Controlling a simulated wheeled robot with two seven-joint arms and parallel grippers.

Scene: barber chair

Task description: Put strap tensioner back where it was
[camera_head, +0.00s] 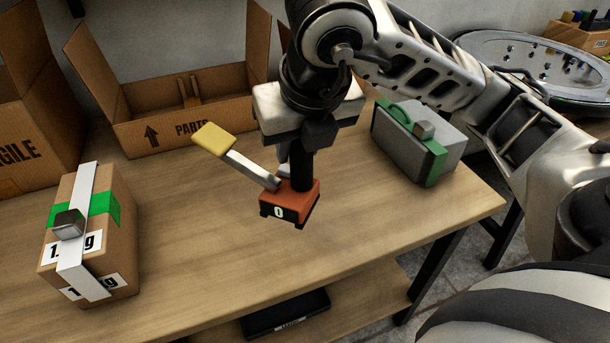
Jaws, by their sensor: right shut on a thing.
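The strap tensioner (290,203) has an orange-red body marked "0" and a metal lever with a yellow grip (213,139) pointing up to the left. My right gripper (300,178) points down from above and is shut on the tensioner's body. The tensioner appears to be over the middle of the wooden table (203,263); I cannot tell whether it touches the top. My arm hides part of it. My left gripper is not in view.
A strapped cardboard box (125,235) stands at the left. An open "PARTS" box (220,125) is at the back, beside a "FRAGILE" box (35,130). A grey case with green straps (400,145) stands at the right. The table's front middle is clear.

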